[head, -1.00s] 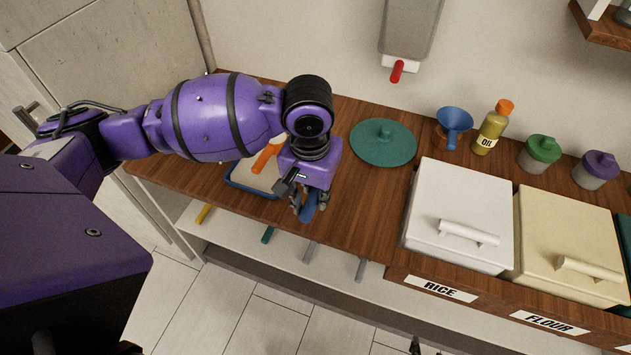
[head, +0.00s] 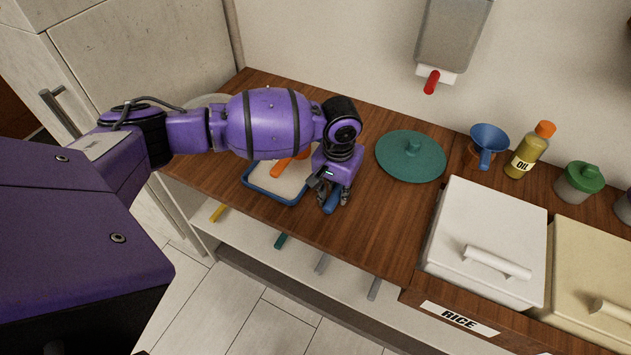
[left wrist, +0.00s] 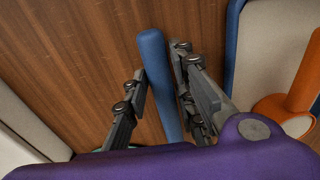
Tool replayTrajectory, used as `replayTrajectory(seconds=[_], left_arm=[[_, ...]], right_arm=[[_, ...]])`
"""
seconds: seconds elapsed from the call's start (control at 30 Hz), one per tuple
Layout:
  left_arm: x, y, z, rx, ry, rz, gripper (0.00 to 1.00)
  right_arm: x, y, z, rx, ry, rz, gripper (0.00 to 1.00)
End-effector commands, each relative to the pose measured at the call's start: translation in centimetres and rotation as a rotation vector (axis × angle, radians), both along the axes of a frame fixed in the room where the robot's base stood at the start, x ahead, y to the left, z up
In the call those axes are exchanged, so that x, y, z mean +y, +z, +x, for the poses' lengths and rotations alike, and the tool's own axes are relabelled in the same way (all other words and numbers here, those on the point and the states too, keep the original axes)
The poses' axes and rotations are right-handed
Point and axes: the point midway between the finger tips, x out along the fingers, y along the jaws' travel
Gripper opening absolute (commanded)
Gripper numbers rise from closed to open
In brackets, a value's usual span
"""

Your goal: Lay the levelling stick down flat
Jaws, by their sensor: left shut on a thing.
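The levelling stick, a blue round-ended bar (left wrist: 157,75), lies between the fingers of my left gripper (left wrist: 158,90) in the left wrist view. In the head view my left gripper (head: 334,198) is over the wooden counter, just right of a blue-rimmed tray, shut on the stick (head: 331,203). Only a short piece of the stick shows there, below the fingers. The wrist hides the rest. I cannot tell whether the stick touches the counter or how far it tilts. My right gripper is not in view.
The blue-rimmed tray (head: 262,192) holds pale contents and an orange-handled tool (head: 288,165). A teal round lid (head: 410,158) lies to the right. Beyond are a white rice bin (head: 490,222), a blue funnel (head: 489,142) and an oil bottle (head: 527,158). Bare counter (head: 385,225) lies right of the gripper.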

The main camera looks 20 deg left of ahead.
Motion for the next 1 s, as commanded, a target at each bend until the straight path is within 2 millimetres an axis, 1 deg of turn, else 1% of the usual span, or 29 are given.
replayTrajectory(seconds=[0.03, 0.27, 0.4, 0.43, 0.5, 0.57, 0.87, 0.93, 1.0], left_arm=[[0.0, -0.3, 0.2, -0.003, -0.001, 0.000, 0.00], [0.0, -0.2, 0.2, -0.006, -0.001, 0.001, 0.00], [0.0, -0.5, 0.2, -0.005, 0.000, 0.001, 0.00], [0.0, -0.5, 0.2, -0.006, 0.000, 0.001, 0.27], [0.0, -0.5, 0.2, -0.006, 0.000, 0.001, 0.36], [0.0, -0.5, 0.2, -0.005, 0.000, 0.001, 0.43], [0.0, -0.4, 0.2, -0.006, 0.000, 0.001, 0.43], [0.0, -0.1, 0.2, -0.006, -0.001, 0.001, 0.43], [-0.1, 0.8, 0.2, -0.008, -0.001, -0.001, 0.43]], right_arm=[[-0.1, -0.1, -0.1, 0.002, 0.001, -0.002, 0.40], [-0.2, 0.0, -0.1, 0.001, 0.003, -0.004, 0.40], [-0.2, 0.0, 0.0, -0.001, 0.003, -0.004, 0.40], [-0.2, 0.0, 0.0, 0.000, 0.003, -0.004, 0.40], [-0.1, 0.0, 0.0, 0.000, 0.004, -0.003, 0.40], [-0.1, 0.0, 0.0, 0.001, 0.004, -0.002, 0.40], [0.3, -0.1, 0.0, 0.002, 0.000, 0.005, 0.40], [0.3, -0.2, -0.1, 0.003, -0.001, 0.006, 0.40], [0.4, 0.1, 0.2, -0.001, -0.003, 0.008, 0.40]])
